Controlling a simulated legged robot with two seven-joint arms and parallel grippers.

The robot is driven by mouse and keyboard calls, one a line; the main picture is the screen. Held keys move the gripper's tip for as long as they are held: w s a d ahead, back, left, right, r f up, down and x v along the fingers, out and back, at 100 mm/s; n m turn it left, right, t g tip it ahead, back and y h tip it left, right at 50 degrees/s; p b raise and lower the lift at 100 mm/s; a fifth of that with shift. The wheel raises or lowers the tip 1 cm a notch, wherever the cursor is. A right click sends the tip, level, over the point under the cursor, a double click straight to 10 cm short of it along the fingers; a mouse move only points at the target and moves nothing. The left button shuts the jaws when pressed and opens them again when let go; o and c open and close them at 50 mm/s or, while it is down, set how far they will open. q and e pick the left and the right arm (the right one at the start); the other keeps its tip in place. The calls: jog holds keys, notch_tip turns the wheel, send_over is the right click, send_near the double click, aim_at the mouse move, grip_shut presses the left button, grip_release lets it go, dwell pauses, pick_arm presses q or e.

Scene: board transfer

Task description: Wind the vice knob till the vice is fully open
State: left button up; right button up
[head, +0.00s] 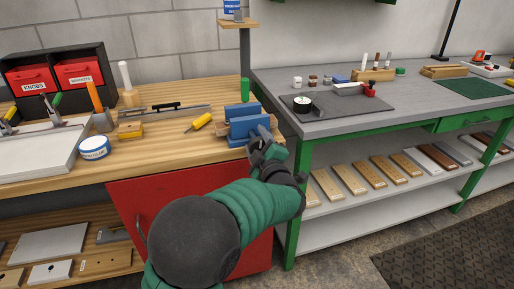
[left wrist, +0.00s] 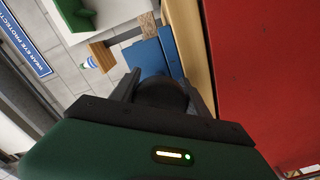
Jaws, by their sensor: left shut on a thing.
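The blue vice (head: 243,122) sits at the right end of the wooden bench, near its front edge. My left gripper (head: 264,143) reaches up to the front of the vice, and its arm covers part of the bench front. In the left wrist view the gripper (left wrist: 165,95) is shut on the dark round vice knob (left wrist: 162,92), a finger on each side of it. Blue parts of the vice (left wrist: 150,58) show just beyond the knob. How far apart the vice jaws stand is hard to tell. My right gripper is not in view.
A yellow-handled tool (head: 201,122) lies left of the vice, and a green upright object (head: 245,90) stands behind it. A red cabinet door (head: 135,200) is below the bench. The grey bench (head: 420,95) with a dark mat (head: 345,106) stands to the right.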

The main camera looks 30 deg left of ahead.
pick_arm(q)
jog(key=shift+f+n+b, duration=0.2)
jog(key=shift+n+b, duration=0.1)
jog(key=shift+n, duration=0.2)
jog(key=o, duration=1.4)
jog(key=shift+r, duration=0.1)
jog(key=shift+c, duration=0.2)
jog(key=shift+s+d, duration=0.25)
jog(key=shift+d, duration=0.1)
jog(key=p+v, duration=0.3)
jog(key=v, duration=1.3)
